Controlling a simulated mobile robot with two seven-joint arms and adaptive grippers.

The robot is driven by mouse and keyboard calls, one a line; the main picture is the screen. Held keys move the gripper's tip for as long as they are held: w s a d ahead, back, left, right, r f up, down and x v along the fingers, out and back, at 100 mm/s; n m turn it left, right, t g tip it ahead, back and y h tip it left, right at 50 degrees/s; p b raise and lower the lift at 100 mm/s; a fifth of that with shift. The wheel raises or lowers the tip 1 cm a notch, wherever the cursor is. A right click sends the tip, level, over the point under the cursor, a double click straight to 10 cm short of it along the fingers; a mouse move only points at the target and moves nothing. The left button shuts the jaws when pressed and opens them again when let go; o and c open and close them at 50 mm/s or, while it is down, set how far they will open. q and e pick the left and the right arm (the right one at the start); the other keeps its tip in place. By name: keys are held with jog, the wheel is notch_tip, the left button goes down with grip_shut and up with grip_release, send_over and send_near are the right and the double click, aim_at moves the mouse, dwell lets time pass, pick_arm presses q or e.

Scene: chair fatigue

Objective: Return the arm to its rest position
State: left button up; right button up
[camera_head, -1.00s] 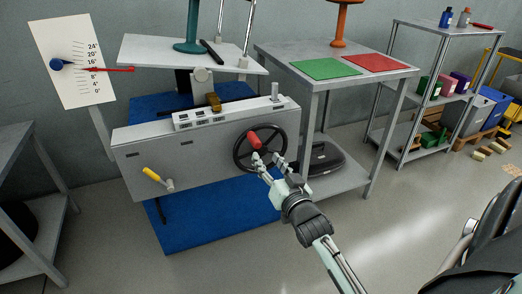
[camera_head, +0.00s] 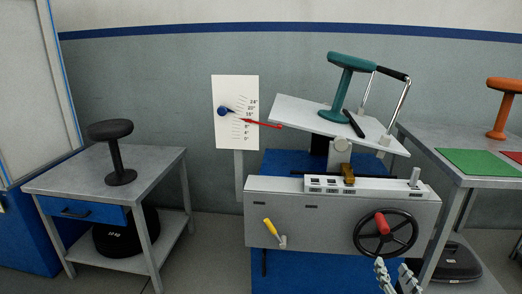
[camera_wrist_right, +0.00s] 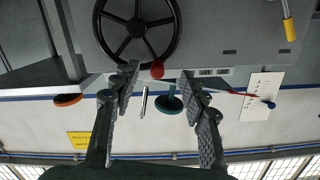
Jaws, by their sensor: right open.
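My right gripper (camera_head: 396,272) shows at the bottom edge of the head view, below the black handwheel (camera_head: 402,246). Its two fingers are spread with nothing between them, and its arm is cut off by the frame. The wheel's red knob (camera_head: 381,222) stands clear of the fingers. In the right wrist view the picture is upside down; the open fingers (camera_wrist_right: 159,77) frame the red knob (camera_wrist_right: 157,69) at a distance, with the handwheel (camera_wrist_right: 137,27) at the top. My left gripper is not in view.
The grey machine (camera_head: 325,220) carries a yellow lever (camera_head: 271,228) and a tilted white plate (camera_head: 300,112) with a teal stool (camera_head: 343,88). A scale board (camera_head: 233,90) stands left of it. Tables stand at left (camera_head: 60,183) and right (camera_head: 450,140). Floor between the left table and machine is clear.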

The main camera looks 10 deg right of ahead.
jog(key=s+a+f+n+g+y, duration=0.1)
jog(key=s+a+f+n+g, duration=0.2)
jog(key=f, duration=0.7)
jog(key=s+a+f+n+g, duration=0.2)
jog(key=s+a+f+g, duration=0.1)
jog(key=s+f+g, duration=0.2)
jog(key=s+a+f+n+g+y, duration=0.1)
jog(key=s+f+g, duration=0.4)
jog(key=s+f, duration=0.5)
jog(key=shift+s+a+f+n, duration=0.25)
jog(key=shift+s+a+n, duration=0.35)
jog(key=shift+s+a, duration=0.35)
